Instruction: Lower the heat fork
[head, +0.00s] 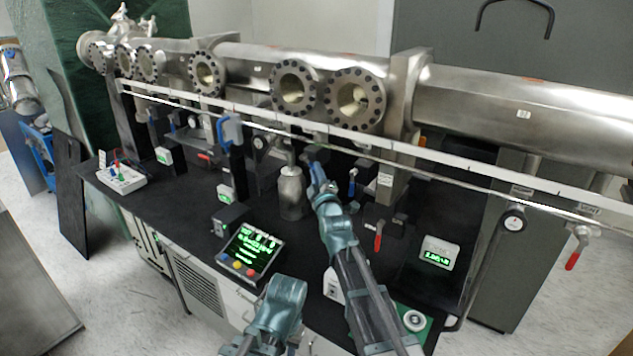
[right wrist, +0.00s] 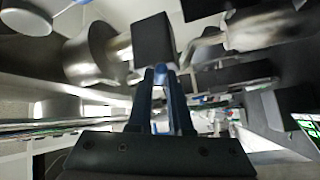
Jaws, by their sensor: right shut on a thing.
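My right gripper (head: 317,176) reaches up to the row of fittings under the long steel pipe. In the right wrist view its two blue fingers (right wrist: 161,76) are close together, shut on a black block (right wrist: 153,42). This dark block also shows in the head view (head: 314,154), just beyond the fingertips. A metal cylinder (right wrist: 91,54) lies left of the block in the wrist view. I cannot tell for sure which part is the heat fork; the held block may belong to it. My left gripper's fingers are not in view; only a teal part of that arm shows low in the head view.
The steel pipe (head: 500,103) with round flanges and a white rail (head: 466,164) run across above the black bench (head: 175,202). A silver bottle (head: 291,194) stands left of my right gripper. A green-lit control box (head: 250,251) and a red-handled valve (head: 378,237) are close by.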

